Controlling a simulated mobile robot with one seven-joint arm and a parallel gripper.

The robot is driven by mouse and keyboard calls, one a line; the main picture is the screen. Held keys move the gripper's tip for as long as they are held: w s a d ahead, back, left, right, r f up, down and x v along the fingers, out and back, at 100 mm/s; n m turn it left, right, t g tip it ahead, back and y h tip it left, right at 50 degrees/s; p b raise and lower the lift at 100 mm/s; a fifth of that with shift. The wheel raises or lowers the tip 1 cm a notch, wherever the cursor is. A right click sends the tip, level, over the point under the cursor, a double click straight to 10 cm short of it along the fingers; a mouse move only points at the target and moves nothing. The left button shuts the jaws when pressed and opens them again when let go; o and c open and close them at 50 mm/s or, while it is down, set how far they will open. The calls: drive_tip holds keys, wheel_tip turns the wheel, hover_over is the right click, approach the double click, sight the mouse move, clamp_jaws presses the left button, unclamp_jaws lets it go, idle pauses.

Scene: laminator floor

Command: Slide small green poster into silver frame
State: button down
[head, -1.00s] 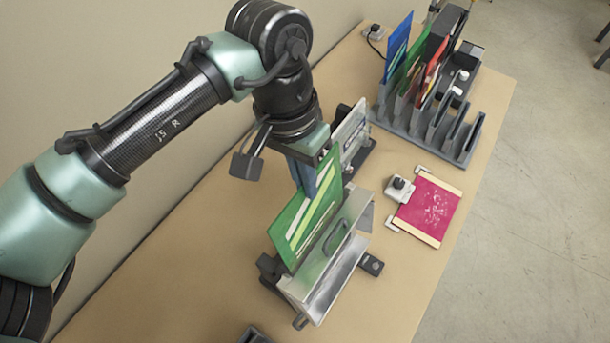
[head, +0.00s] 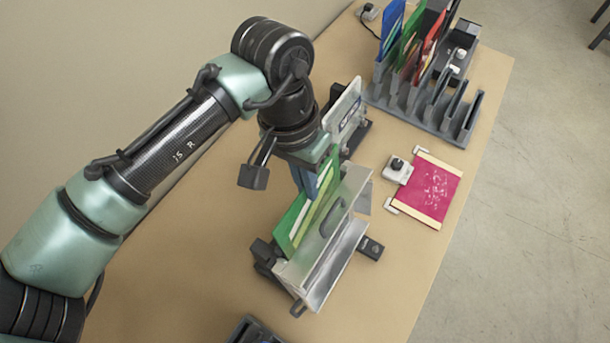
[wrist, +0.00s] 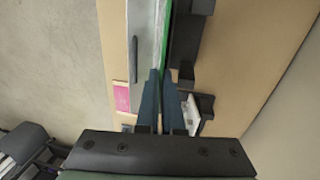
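The small green poster (head: 296,226) with pale stripes stands upright in the head view, its lower part hidden behind the silver frame's front. The silver frame (head: 354,190) stands on the table in a dark holder, with a dark handle on its face. My gripper (head: 315,182) is shut on the poster's upper edge, just behind the frame. In the wrist view the fingers (wrist: 165,95) close on the thin green edge of the poster (wrist: 166,45), beside the silver frame (wrist: 145,45). How deep the poster sits is hidden.
A second upright clear-and-white frame (head: 345,110) stands just behind. A grey slotted rack (head: 400,112) holds blue, green and red posters at the back. A red sheet (head: 430,190) lies flat at right beside a small grey device (head: 397,169). A dark holder (head: 250,333) is at the bottom edge.

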drive_tip(key=shift+s+d+f+b, duration=0.15)
drive_tip(key=shift+f+b, duration=0.25)
drive_tip(key=shift+f, duration=0.4)
drive_tip(key=shift+d+f+b, duration=0.1)
drive_tip(key=shift+f+b, duration=0.25)
drive_tip(key=shift+f, duration=0.4)
drive_tip(key=c, duration=1)
unclamp_jaws()
